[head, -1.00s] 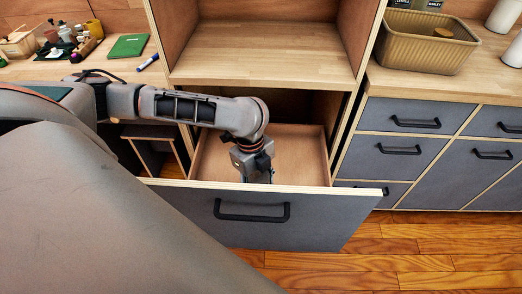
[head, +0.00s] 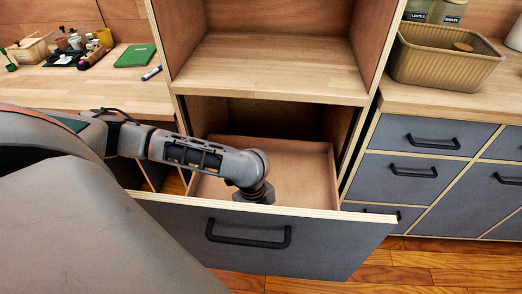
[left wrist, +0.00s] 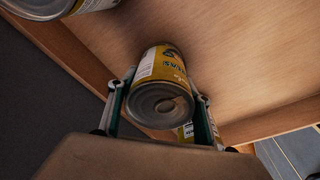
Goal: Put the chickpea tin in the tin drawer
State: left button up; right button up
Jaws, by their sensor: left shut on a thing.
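The tin drawer (head: 330,235) is pulled open below the wooden cabinet, with its bare wooden inside partly visible. My left arm reaches over its front, and the gripper is hidden behind the drawer front in the head view. In the left wrist view my left gripper (left wrist: 163,88) is shut on a tin with a yellow and white label (left wrist: 163,65), its metal end toward the camera. The label is too small to confirm chickpeas. The tin is low in the drawer; I cannot tell whether it touches the floor. My right gripper is not in view.
In the left wrist view another tin (left wrist: 50,8) stands at the top left, and part of a yellow-labelled tin (left wrist: 187,132) shows beside the right finger. The drawer walls (left wrist: 275,125) stand close around the gripper. A ribbed tan bin (head: 440,65) is on the right counter.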

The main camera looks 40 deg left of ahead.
pick_arm(q)
jog(key=o, duration=1.5)
jog(key=shift+c, duration=0.2)
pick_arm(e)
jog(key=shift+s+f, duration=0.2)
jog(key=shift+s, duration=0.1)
pick_arm(q)
jog(key=shift+r, duration=0.3)
jog(key=r, duration=0.1)
jog(key=r+p, duration=0.1)
jog(key=r, duration=0.1)
jog(key=r+p, duration=0.1)
jog(key=shift+w+a+r, duration=0.25)
jog(key=shift+a+r, duration=0.05)
jog(key=shift+a, duration=0.05)
jog(key=r, duration=0.2)
jog(key=r+p, duration=0.1)
jog(key=a+r+p, duration=0.1)
jog(key=r, duration=0.1)
jog(key=shift+r, duration=0.9)
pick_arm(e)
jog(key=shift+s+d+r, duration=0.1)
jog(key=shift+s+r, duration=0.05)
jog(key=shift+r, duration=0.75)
pick_arm(q)
jog(key=shift+r, duration=0.1)
